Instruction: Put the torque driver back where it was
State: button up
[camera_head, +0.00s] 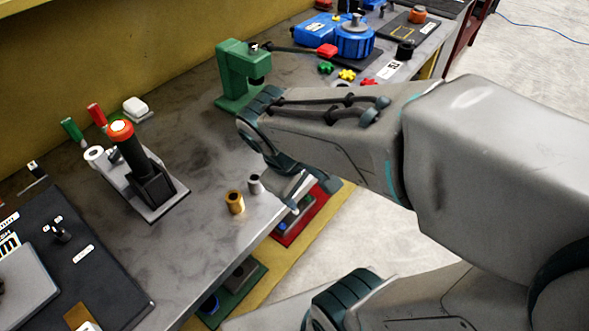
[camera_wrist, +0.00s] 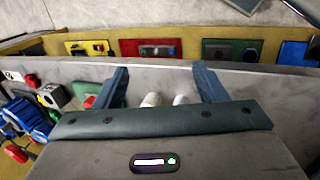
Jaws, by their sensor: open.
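The torque driver appears to be the dark tool with an orange-red cap (camera_head: 121,131) on the left of the bench in the head view. It leans slightly in a black block on a grey stand (camera_head: 152,213); its lower end is hidden in the block. My gripper (camera_head: 308,194) is to the right, apart from the driver, by the bench's front edge. In the wrist view my gripper (camera_wrist: 162,80) has its two fingers wide apart with nothing held. The driver does not show in the wrist view.
A gold bushing (camera_head: 235,202) and a grey bushing (camera_head: 255,184) stand near the bench's front corner, close to my gripper. A green press-like fixture (camera_head: 232,75) stands behind my wrist. Green and red-handled tools lie behind the stand. A black board (camera_head: 110,270) lies at front left.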

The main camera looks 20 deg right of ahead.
jog(key=m+y, duration=0.1)
jog(key=m, duration=0.1)
jog(key=r+m+y, duration=0.1)
jog(key=m, duration=0.1)
jog(key=m+t+y, duration=0.1)
jog(key=m, duration=0.1)
jog(key=shift+s+a+r, duration=0.15)
jog(key=shift+s+a, duration=0.05)
jog(key=shift+a, duration=0.2)
jog(key=shift+r, duration=0.1)
dwell(0.5)
